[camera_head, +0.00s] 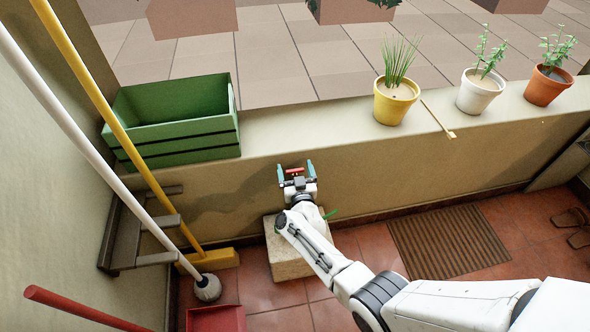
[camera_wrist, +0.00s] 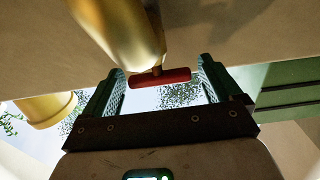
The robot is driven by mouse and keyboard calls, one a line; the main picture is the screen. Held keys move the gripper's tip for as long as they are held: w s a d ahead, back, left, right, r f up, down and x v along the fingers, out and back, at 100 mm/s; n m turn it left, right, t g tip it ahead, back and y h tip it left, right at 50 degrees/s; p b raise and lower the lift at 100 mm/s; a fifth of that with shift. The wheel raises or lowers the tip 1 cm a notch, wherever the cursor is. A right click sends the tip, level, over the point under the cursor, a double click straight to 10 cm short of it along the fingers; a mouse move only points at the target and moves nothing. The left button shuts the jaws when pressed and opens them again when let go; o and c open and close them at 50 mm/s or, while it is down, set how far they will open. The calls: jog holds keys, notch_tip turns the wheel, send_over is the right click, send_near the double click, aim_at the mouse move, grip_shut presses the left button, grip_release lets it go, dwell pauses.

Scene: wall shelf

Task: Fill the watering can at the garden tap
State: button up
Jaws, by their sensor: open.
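The garden tap's red T-shaped handle (camera_head: 295,170) shows in front of the low wall in the head view. In the wrist view the red handle (camera_wrist: 160,78) is joined to a brass tap body (camera_wrist: 125,30). My gripper (camera_head: 296,174) is open around or just short of the handle. In the wrist view a finger stands at each end of the handle, with a gap on both sides. A small green piece (camera_head: 331,214) shows beside my wrist above a stone block; it may be part of the watering can, otherwise hidden behind my arm.
The pale stone block (camera_head: 289,263) stands on the tiles below my wrist. A green crate (camera_head: 190,147) and several potted plants (camera_head: 396,103) stand on the wall's ledge. Poles and a yellow broom (camera_head: 213,259) lean at the left. A brown mat (camera_head: 446,242) lies right.

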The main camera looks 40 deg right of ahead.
jog(key=p+v, duration=0.3)
jog(key=v, duration=0.7)
jog(key=shift+s+a+p, duration=0.25)
jog(key=shift+s+p, duration=0.05)
jog(key=shift+p, duration=0.1)
jog(key=s+a+r+n+g+y+p, duration=0.1)
jog(key=a+r+n+g+y+p, duration=0.2)
jog(key=a+y, duration=0.35)
jog(key=s+a+r+n+g+y, duration=0.1)
jog(key=s+a+r+n+y, duration=0.15)
jog(key=a+n+y, duration=0.35)
jog(key=s+d+r+m+g+h+p, duration=0.1)
jog(key=s+r+g, duration=0.4)
jog(key=s, duration=0.6)
jog(key=s+d+r+m+g+h+p, duration=0.1)
jog(key=s+r+g, duration=0.45)
jog(key=s, duration=0.55)
notch_tip(320, 180, down, 18)
jog(key=b, duration=1.7)
jog(key=shift+t+b, duration=0.35)
